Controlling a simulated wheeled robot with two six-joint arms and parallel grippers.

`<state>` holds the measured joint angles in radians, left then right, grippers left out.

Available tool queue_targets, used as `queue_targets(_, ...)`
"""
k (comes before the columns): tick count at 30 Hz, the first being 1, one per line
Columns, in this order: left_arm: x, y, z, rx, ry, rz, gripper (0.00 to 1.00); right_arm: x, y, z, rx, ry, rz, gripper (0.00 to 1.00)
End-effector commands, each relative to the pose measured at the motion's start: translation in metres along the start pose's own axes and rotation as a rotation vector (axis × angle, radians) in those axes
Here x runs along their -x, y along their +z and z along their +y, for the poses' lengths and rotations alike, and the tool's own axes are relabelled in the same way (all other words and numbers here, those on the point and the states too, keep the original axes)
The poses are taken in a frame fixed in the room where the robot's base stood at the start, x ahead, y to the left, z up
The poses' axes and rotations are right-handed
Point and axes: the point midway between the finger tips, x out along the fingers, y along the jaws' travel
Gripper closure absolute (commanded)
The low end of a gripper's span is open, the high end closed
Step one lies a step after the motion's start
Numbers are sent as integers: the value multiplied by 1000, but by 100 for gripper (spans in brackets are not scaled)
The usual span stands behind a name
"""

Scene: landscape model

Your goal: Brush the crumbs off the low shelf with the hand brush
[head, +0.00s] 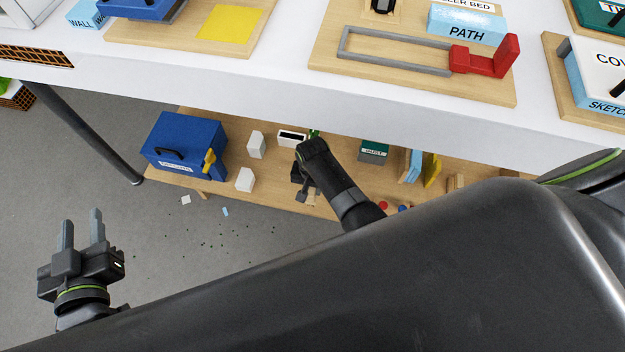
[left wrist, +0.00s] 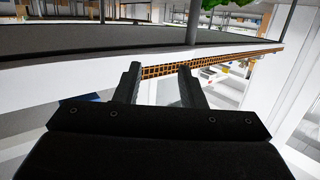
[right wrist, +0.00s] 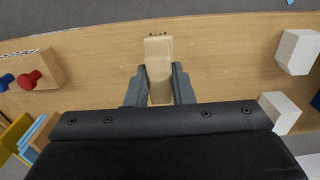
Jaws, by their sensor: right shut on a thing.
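The low shelf (head: 222,188) is a wooden board under the white table. In the head view my right gripper (head: 303,192) is over it, partly hidden by its own arm. In the right wrist view the right gripper (right wrist: 160,76) is shut on the hand brush (right wrist: 159,55), a pale wooden block with dark bristle tips at its far end, over the bare board (right wrist: 230,55). Dark crumbs (head: 205,243) are scattered on the grey floor in front of the shelf. I cannot make out crumbs on the board. My left gripper (head: 82,220) is open and empty, out over the floor.
On the shelf stand a blue case (head: 183,142) at the left, white blocks (head: 256,145), a green box (head: 374,150) and a wooden block with red and blue knobs (right wrist: 38,70). The table edge (head: 240,95) overhangs the shelf. A dark table leg (head: 85,132) stands at the left.

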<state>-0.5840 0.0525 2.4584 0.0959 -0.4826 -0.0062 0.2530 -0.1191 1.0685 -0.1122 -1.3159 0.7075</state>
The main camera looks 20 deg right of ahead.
Motion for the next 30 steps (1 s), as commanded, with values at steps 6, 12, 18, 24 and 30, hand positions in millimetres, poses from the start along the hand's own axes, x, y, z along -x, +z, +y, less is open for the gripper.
queue_targets(6, 4, 20, 1, 18, 7, -113, 64, 3, 0, 1, 0, 0, 0, 100)
queue_targets(12, 10, 39, 2, 33, 14, -216, 64, 6, 0, 1, 1, 0, 0, 100)
queue_targets(18, 17, 57, 5, 48, 23, -318, 64, 8, -1, 2, 1, 0, 0, 100)
queue_targets(24, 27, 74, 7, 63, 33, -421, 64, 10, -1, 2, 1, 0, 0, 100)
queue_targets(30, 38, 91, 9, 75, 42, -521, 64, 14, -1, 3, 2, 0, 0, 100)
